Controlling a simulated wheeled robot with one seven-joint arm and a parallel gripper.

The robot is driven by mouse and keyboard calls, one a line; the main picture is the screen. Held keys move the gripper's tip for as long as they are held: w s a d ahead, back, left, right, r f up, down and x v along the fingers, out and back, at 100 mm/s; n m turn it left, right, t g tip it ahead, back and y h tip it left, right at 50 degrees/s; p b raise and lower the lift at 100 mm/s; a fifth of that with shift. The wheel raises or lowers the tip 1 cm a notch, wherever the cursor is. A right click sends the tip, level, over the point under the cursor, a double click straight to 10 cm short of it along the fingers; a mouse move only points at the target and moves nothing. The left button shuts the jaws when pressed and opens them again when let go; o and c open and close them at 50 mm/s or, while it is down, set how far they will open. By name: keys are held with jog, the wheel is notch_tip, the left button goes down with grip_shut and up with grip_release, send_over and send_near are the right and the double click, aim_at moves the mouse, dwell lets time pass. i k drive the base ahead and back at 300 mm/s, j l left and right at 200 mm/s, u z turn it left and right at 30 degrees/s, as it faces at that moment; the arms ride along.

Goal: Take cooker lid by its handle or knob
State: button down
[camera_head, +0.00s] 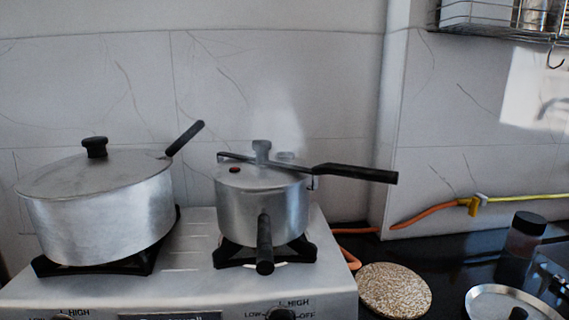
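A silver pressure cooker (263,206) stands on the right burner of the stove. Its metal lid (284,179) sits on top, with a grey weight valve (261,150) in the middle and a small red spot to the left. A long black lid handle (355,173) sticks out to the right over the pot's edge. The cooker body's own black handle (265,245) points toward the camera. Faint pale steam appears above the lid. My gripper is not in view.
A larger silver pot (105,215) with a black-knobbed lid (95,170) stands on the left burner. A round speckled mat (395,290), a dark-lidded jar (525,236) and a round metal piece (490,300) are at right. A wire rack (500,30) hangs above. An orange hose (418,215) runs along the wall.

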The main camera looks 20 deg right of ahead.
aim_at(239, 179)
jog(key=j, duration=0.9)
jog(key=k+j+z, duration=0.1)
jog(key=j, duration=0.8)
